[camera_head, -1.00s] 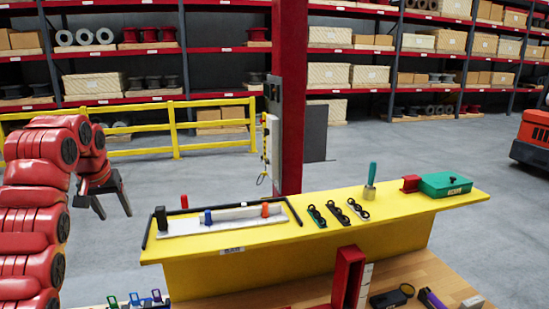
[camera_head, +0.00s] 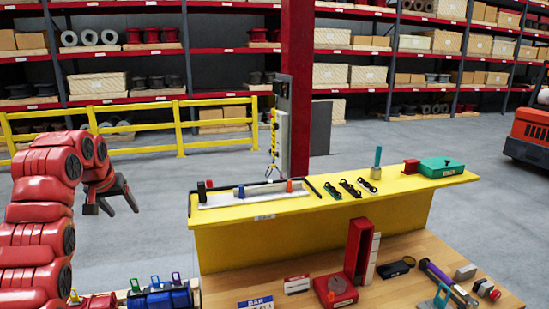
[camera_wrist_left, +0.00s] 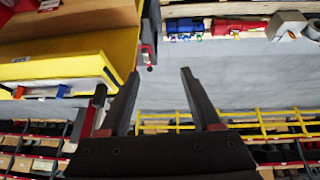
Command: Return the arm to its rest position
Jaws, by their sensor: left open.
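My left arm is red and comes in from the left in the head view. My left gripper (camera_head: 112,203) hangs open and empty over the grey floor, left of the yellow shelf (camera_head: 350,208). Its two dark fingers are apart and touch nothing. In the left wrist view the open fingers (camera_wrist_left: 158,95) show with bare floor between them, and the yellow shelf (camera_wrist_left: 70,71) edge is close by on the left. My right gripper is not in view.
The wooden table (camera_head: 425,250) holds a red stand (camera_head: 358,250) and tools. A red column (camera_head: 297,100) stands behind the shelf. Padlocks (camera_head: 158,295) sit at the lower left. A yellow railing (camera_head: 180,125) crosses behind. The floor around the gripper is clear.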

